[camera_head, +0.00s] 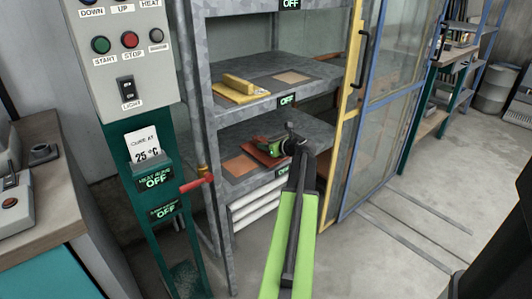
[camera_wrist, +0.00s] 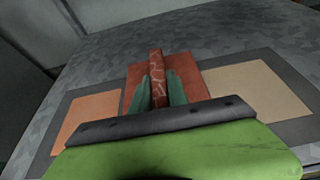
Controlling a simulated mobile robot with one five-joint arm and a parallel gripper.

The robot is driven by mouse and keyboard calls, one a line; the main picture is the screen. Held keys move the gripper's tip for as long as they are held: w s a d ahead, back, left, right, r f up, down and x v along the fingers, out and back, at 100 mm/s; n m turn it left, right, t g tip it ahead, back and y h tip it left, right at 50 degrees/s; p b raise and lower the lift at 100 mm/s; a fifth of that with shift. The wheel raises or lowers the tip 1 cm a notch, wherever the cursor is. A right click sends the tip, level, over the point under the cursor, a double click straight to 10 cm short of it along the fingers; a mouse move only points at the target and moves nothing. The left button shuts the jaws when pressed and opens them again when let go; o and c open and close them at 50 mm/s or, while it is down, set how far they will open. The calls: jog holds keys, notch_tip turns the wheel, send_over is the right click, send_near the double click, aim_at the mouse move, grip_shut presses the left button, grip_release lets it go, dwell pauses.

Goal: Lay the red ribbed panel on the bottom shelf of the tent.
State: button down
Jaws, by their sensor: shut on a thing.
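The red ribbed panel (camera_head: 264,152) is at the bottom shelf (camera_head: 262,125) of the tent, in the middle of the head view. In the wrist view the panel (camera_wrist: 190,76) shows as a flat red plate with an upright rib between my fingers. My gripper (camera_head: 277,146) is shut on that rib; its green fingers also show in the wrist view (camera_wrist: 157,90). The panel lies over or just above a dark mat between two coloured squares. I cannot tell whether its underside touches the shelf. My gripper hides its near part.
An orange square (camera_wrist: 92,120) lies left of the panel and a tan square (camera_wrist: 258,90) right of it. A yellow panel (camera_head: 240,90) rests on the shelf above. The yellow-framed glass door (camera_head: 349,110) stands at the right. A control post with a red handle (camera_head: 196,183) stands left.

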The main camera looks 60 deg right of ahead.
jog(key=shift+f, duration=0.15)
jog(key=shift+f, duration=0.1)
jog(key=c, duration=1.3)
grip_release()
jog(key=shift+r+p, duration=0.3)
jog(key=shift+p, duration=0.1)
jog(key=p+v, duration=0.4)
jog(key=v, duration=0.7)
jog(key=shift+s+a, duration=0.1)
jog(key=shift+s, duration=0.4)
